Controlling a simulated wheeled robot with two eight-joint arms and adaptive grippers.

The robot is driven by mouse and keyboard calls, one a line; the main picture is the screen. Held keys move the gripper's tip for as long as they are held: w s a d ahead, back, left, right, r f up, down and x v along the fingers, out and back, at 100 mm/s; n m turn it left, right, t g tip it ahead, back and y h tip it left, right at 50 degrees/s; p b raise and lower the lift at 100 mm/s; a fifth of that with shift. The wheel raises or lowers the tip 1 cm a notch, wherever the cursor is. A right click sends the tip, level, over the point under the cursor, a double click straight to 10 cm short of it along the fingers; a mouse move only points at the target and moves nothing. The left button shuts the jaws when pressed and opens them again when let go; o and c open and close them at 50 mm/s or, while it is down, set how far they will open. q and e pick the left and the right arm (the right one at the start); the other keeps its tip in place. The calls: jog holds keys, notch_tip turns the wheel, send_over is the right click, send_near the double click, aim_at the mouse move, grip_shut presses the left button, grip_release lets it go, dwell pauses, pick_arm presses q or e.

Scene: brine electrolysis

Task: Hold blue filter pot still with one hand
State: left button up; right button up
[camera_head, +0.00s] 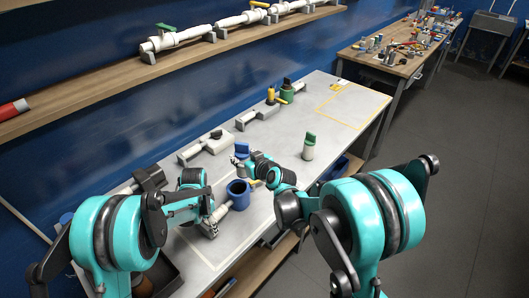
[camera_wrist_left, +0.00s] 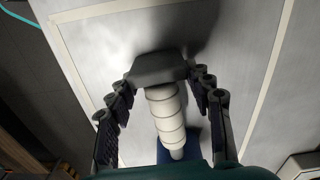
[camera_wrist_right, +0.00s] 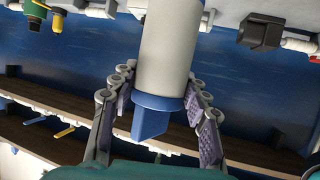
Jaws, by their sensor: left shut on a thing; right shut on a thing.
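The blue filter pot (camera_head: 238,190) stands upright on the grey bench, its round mouth facing up. A white ribbed side pipe (camera_wrist_left: 168,118) with a dark grey end piece (camera_wrist_left: 160,66) runs from it; part of the blue pot (camera_wrist_left: 190,146) shows behind the pipe. My left gripper (camera_head: 211,222) is shut on the dark end piece, with a finger on each side. My right gripper (camera_head: 243,155) is behind the pot. In the right wrist view it is shut on a white cylinder with a blue collar and blue fin (camera_wrist_right: 150,122), near the collar. The cylinder is mostly hidden in the head view.
A white bottle with a green top (camera_head: 308,150) stands right of the pot. Grey pipe fittings (camera_head: 205,146) and a green-and-yellow valve (camera_head: 285,93) stand along the back. A yellow-taped area (camera_head: 350,100) at the far right is clear. A wooden shelf (camera_head: 180,68) hangs above.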

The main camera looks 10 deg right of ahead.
jog(key=a, duration=0.1)
jog(key=s+a+r+y, duration=0.1)
jog(key=a+n, duration=0.1)
jog(key=shift+s+r+g, duration=0.3)
jog(key=shift+s+r, duration=0.05)
jog(key=shift+r, duration=0.05)
jog(key=shift+f, duration=2.9)
jog(key=shift+f, duration=4.1)
jog(key=o, duration=1.3)
jog(key=shift+o, duration=0.2)
notch_tip(320, 180, up, 10)
